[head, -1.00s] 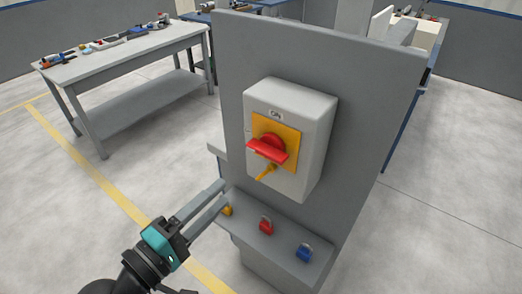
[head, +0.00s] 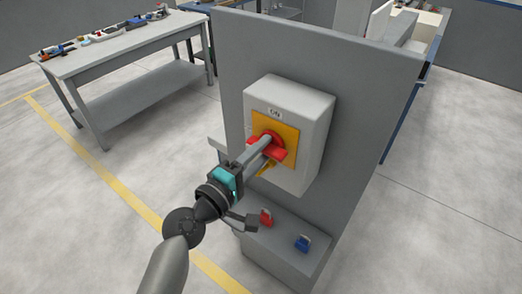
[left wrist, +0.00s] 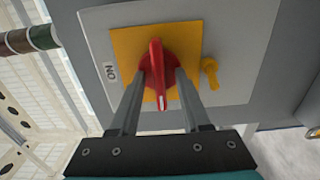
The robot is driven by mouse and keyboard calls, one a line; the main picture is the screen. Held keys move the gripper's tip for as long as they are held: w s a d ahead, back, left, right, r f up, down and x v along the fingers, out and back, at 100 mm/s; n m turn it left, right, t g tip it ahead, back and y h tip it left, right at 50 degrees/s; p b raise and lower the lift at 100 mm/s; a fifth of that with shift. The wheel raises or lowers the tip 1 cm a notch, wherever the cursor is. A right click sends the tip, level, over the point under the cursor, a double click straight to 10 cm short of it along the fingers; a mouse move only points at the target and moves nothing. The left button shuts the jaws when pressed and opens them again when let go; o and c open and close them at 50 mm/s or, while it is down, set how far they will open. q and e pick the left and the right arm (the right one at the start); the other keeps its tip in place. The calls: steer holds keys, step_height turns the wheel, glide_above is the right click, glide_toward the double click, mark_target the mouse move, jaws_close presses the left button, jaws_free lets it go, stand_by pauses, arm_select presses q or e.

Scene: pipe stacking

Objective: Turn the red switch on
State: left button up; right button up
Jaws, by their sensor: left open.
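The red switch (head: 281,155) is a rotary handle on a yellow plate (head: 290,133) on the front of a light grey box. In the head view the handle lies crosswise under the "ON" label (head: 275,113); it also shows in the left wrist view (left wrist: 156,72). My left gripper (head: 264,149) is open at the handle, partly hiding it. In the left wrist view its two fingers (left wrist: 160,73) lie on either side of the handle. Whether they touch it I cannot tell. My right gripper is not in view.
The box (head: 310,112) is mounted on a grey upright panel (head: 370,110). A yellow tab (left wrist: 210,73) sits beside the plate. A red padlock (head: 266,217) and a blue padlock (head: 302,243) are on the ledge below. A workbench (head: 110,60) with tools stands at the back left.

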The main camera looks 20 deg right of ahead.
arm_select(q)
jaws_close()
stand_by(0.4)
